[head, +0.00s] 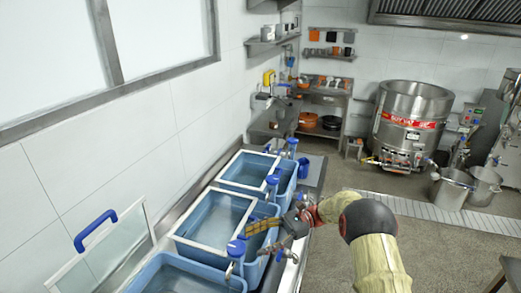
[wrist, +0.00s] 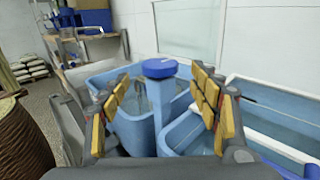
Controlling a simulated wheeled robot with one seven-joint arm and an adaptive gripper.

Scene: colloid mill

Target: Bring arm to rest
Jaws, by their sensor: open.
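My gripper (head: 262,228) is at the end of my arm, over the front edge of the blue tanks in the head view. In the wrist view my gripper (wrist: 160,108) shows two yellow-padded fingers spread wide apart with nothing held between them. A blue round knob (wrist: 160,68) on a post stands beyond and between the fingers. It looks apart from them, but I cannot tell the exact distance. In the head view a blue knob (head: 236,248) stands close to the fingertips, at the left. My arm reaches in from the lower right.
Several blue water tanks (head: 212,218) line the left wall, with more blue knobs (head: 272,180) along their front. A clear panel with a blue handle (head: 96,229) leans at the left. A large steel vat (head: 409,112) and steel pots (head: 452,187) stand at the right. Floor beside my arm is clear.

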